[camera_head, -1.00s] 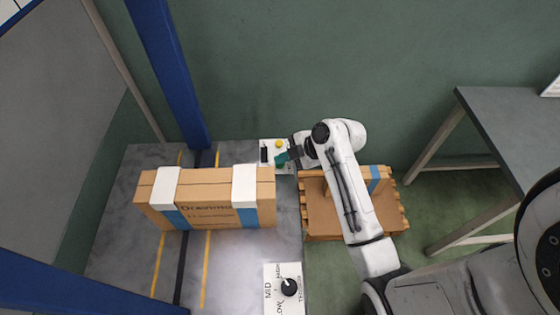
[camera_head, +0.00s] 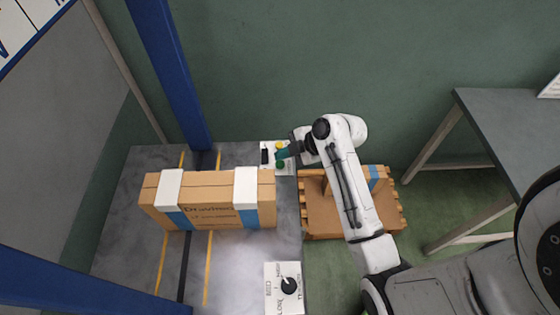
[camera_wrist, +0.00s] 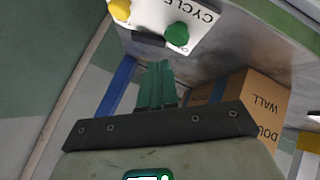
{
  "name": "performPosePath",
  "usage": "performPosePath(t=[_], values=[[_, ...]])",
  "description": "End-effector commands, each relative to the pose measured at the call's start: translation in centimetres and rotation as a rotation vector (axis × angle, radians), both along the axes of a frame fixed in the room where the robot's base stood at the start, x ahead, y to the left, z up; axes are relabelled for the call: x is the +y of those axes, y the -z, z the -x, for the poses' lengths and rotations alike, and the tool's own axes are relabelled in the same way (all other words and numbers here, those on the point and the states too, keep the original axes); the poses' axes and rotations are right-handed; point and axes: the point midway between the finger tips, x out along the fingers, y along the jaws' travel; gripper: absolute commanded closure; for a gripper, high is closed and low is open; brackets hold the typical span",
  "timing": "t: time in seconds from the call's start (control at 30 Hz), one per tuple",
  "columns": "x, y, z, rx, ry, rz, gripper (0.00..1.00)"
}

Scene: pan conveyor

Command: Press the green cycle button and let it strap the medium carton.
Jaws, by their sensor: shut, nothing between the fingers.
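The green cycle button (camera_wrist: 177,34) sits on a white panel (camera_wrist: 205,25) marked CYCLE in the wrist view. It also shows in the head view (camera_head: 280,164), just below my gripper's tip. My gripper (camera_wrist: 157,68) is shut and empty, with its green fingertips close to the button but apart from it in the wrist view. In the head view my gripper (camera_head: 284,154) reaches over the panel from the right. The carton (camera_head: 215,215) lies on the grey machine bed with two white corner pieces and blue bands over it. Its far side is hidden.
A yellow button (camera_head: 280,145) and a black switch (camera_head: 265,156) share the panel. A tension dial (camera_head: 289,285) stands at the bed's front. Blue posts (camera_head: 172,80) frame the bed. A wooden pallet (camera_head: 320,215) with a carton lies under my arm. A grey table (camera_head: 520,130) is at right.

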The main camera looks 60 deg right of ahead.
Motion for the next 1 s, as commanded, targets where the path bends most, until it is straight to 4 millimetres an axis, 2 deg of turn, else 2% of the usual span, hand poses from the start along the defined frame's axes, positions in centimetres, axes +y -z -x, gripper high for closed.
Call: performPosePath(t=[0.03, 0.4, 1.0], values=[[0.0, -1.0, 0.0, -0.001, 0.0, 0.001, 1.0], [0.0, -4.0, 0.0, 0.0, 0.0, 0.0, 1.0], [0.0, -3.9, 0.0, 0.0, 0.0, 0.0, 1.0]])
